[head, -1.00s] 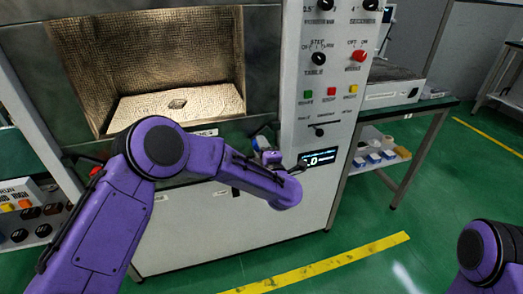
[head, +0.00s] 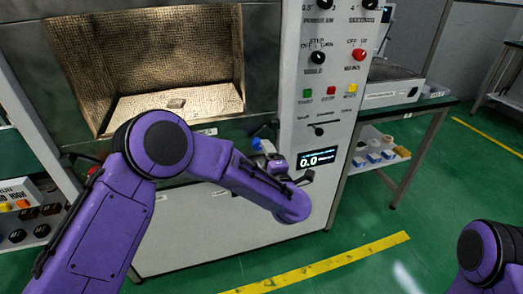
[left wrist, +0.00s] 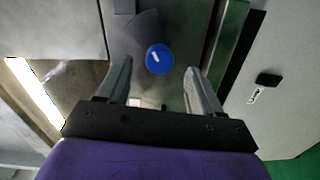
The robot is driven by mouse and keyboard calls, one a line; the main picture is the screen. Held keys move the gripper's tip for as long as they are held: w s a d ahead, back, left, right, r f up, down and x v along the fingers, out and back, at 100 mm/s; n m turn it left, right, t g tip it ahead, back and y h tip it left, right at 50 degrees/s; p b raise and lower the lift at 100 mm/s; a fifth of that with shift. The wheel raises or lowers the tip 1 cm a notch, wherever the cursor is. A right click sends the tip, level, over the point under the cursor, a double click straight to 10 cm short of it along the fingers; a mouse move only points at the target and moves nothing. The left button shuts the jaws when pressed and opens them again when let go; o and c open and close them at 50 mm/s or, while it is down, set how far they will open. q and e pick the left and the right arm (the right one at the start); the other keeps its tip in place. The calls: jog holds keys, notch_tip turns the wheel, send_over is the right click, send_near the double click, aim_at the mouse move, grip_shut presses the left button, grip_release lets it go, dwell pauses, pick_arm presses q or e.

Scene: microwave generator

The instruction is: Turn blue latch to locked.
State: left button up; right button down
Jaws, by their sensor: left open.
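The blue latch (left wrist: 159,59) is a round blue knob with a short white mark, on a dark grey part in the left wrist view. In the head view a bit of blue (head: 257,144) shows at the right edge of the oven opening, partly hidden by my wrist. My left gripper (left wrist: 160,88) is open. The knob lies just beyond its fingertips and between their lines, and I see no contact. In the head view my left gripper (head: 267,150) is small and mostly hidden by its own wrist. My right gripper is out of view.
The open oven chamber (head: 150,55) is left of the control panel (head: 325,85), which carries knobs, buttons and a display (head: 319,158) reading 0.0. A side table (head: 420,108) stands to the right. The green floor in front is clear.

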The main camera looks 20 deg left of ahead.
pick_arm(q)
jog(key=v, duration=0.6)
